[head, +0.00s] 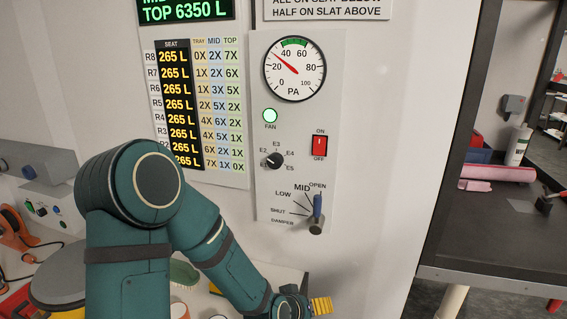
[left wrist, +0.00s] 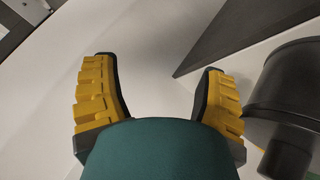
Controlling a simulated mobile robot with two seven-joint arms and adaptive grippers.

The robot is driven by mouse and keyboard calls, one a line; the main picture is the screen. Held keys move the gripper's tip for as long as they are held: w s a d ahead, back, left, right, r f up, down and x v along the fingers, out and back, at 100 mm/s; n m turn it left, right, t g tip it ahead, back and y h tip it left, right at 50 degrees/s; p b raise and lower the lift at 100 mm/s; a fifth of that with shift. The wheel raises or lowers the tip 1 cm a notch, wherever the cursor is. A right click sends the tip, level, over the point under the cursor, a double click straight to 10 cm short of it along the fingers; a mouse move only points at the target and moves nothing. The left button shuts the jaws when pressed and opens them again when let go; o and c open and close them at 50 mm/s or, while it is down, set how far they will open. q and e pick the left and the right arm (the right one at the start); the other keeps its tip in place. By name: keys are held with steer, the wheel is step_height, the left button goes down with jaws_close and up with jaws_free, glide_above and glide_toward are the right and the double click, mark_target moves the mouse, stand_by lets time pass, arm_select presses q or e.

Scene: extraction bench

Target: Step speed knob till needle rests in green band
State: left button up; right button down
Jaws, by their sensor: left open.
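The speed knob (head: 274,160) is a small black dial with a pale mark, ringed by labels up to E5, on the grey wall panel in the head view. Its mark appears to point left, toward the E1 side. Above it the round PA gauge (head: 295,69) has a red needle at about 25 to 30, left of the green band (head: 294,43) at its top. My left gripper (head: 321,306) is low, below the panel and apart from the knob. Its yellow fingers are spread and empty in the left wrist view (left wrist: 158,70). My right gripper is not seen.
The damper lever (head: 317,212) sticks out below the knob. The red fan switch (head: 319,147) is to its right, and the green fan lamp (head: 270,115) is lit above. A dark bench (head: 490,240) stands at right. Clutter lies at lower left.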

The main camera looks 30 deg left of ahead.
arm_select(q)
steer(key=w+a+r+n+t+y, duration=0.1)
steer(key=a+r+n+t, duration=0.1)
steer(key=a+r, duration=0.35)
steer(key=w+a+r+n+t+y, duration=0.1)
steer(key=a+r+t+y, duration=0.15)
steer(key=r, duration=0.65)
steer(key=n+t+y, duration=0.3)
steer(key=t, duration=0.1)
glide_toward(274, 163)
steer(key=shift+h, duration=0.25)
steer(key=p+x, duration=0.1)
steer(key=x, duration=0.9)
steer(key=shift+w+a, duration=0.15)
steer(key=shift+a, duration=0.1)
steer(key=c, duration=1.2)
